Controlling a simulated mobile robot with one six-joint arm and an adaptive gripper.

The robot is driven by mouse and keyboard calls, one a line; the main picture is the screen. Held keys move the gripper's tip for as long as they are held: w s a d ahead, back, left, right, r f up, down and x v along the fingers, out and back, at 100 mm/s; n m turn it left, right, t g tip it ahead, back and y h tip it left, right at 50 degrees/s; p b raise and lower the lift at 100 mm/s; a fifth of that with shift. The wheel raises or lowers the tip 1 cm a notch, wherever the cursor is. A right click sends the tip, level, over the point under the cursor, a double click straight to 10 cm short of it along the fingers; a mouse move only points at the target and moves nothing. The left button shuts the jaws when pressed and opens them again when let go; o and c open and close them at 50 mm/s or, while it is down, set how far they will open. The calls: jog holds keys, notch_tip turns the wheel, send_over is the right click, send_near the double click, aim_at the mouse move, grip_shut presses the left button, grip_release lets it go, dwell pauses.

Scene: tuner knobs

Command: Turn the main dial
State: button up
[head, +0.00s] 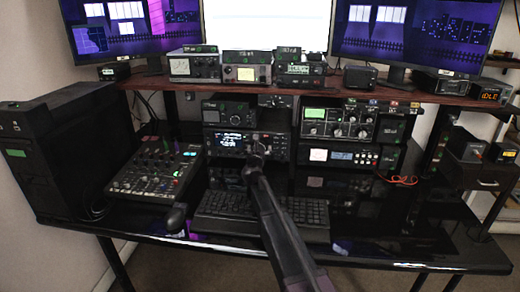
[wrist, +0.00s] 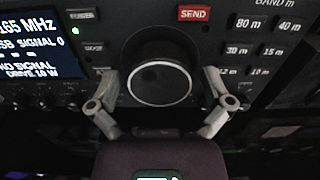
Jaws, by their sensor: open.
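The main dial is a large round black knob with a pale rim (wrist: 158,83), in the middle of the wrist view. It sits on a dark radio front panel (head: 233,144), with a lit frequency display to its left. My gripper (wrist: 160,92) is open, with one finger on each side of the dial. Gaps show between the fingers and the knob in this view, and I cannot tell how far the fingertips are from the panel. In the head view my gripper (head: 257,152) is in front of the radio and hides the dial.
A red SEND button (wrist: 194,13) and several band buttons (wrist: 265,45) lie up and right of the dial. A keyboard (head: 225,205) lies on the glossy desk below my arm. A mixer (head: 155,172) stands left, and more radios (head: 338,122) stand right.

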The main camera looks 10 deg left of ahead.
jog(key=c, duration=1)
jog(key=shift+n, duration=0.4)
jog(key=n, duration=0.4)
jog(key=shift+w+n, duration=0.1)
jog(key=shift+n, duration=2.5)
jog(key=o, duration=1)
